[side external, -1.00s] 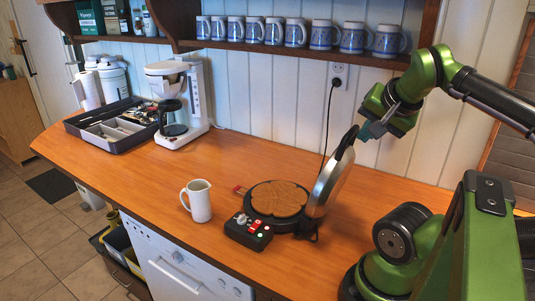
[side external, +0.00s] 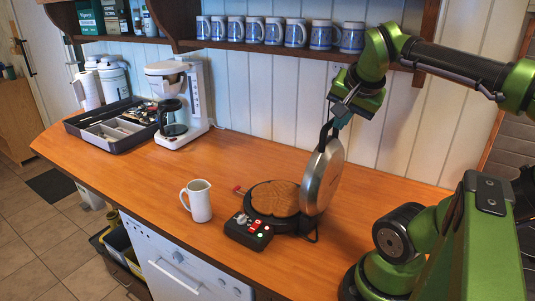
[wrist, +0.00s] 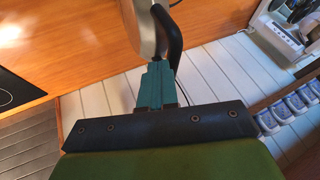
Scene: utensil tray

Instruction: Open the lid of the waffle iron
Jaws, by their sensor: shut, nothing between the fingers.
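The waffle iron (side external: 246,230) stands on the counter with a round brown waffle (side external: 276,199) on its lower plate. Its round metal lid (side external: 322,177) is raised to about upright, with the black handle (side external: 325,134) at the top. The handle also shows in the wrist view (wrist: 168,32), just beyond my fingertips. My gripper (side external: 338,121) is at the top of the lid, close to the handle; whether it touches is unclear. In the wrist view its teal fingers (wrist: 157,76) are together with nothing between them.
A white jug (side external: 199,201) stands left of the waffle iron. A coffee maker (side external: 180,105) and a grey utensil tray (side external: 110,127) are further back left. A shelf with several blue mugs (side external: 273,31) hangs above. The counter (side external: 262,152) behind the iron is clear.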

